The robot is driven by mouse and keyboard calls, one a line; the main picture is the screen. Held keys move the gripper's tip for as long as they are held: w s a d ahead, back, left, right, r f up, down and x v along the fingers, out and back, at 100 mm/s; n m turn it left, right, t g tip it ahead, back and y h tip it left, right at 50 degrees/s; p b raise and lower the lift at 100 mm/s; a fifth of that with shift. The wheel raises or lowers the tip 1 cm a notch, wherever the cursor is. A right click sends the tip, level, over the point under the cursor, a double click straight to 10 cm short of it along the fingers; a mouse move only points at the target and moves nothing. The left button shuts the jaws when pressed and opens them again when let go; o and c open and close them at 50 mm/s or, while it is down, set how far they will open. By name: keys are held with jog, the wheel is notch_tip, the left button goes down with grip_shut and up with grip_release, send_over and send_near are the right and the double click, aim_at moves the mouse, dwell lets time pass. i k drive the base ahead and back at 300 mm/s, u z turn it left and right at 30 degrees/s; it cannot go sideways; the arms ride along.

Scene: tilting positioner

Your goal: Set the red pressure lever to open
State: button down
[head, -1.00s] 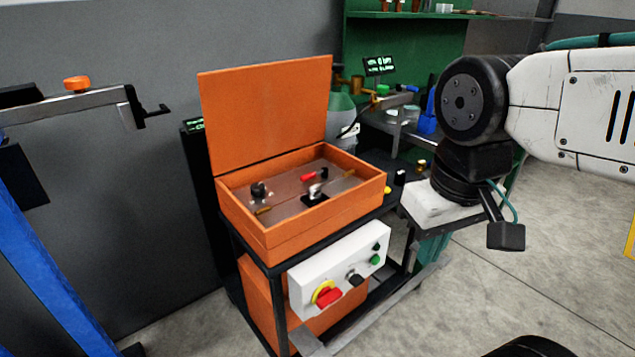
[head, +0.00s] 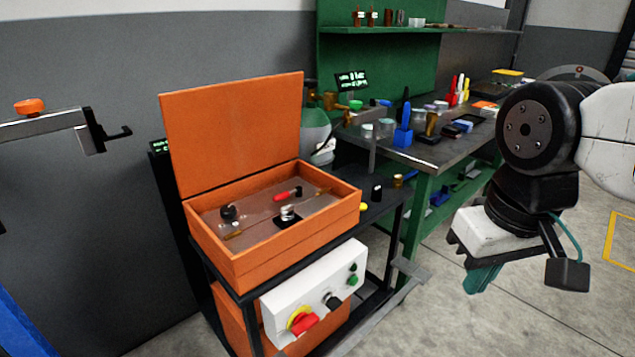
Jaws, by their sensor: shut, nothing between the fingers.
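The red pressure lever (head: 283,196) lies on the panel inside the open orange box (head: 240,268), toward the back right of the panel. It is small here, and I cannot tell which setting it points to. A black knob and a silver fitting (head: 289,211) sit near it. My gripper (head: 482,278) hangs at the right, pointing down, with teal fingers shut and empty. It is well to the right of the box and touches nothing. The fingertips show only in part.
Below the box is a white control panel (head: 318,292) with a red knob and green button. A green workbench (head: 425,160) with tools and jars stands behind. A clamp arm (head: 55,125) juts in at left. Bare floor lies at right.

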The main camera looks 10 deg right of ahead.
aim_at(299, 189)
jog(key=i, duration=0.9)
jog(key=u, duration=0.45)
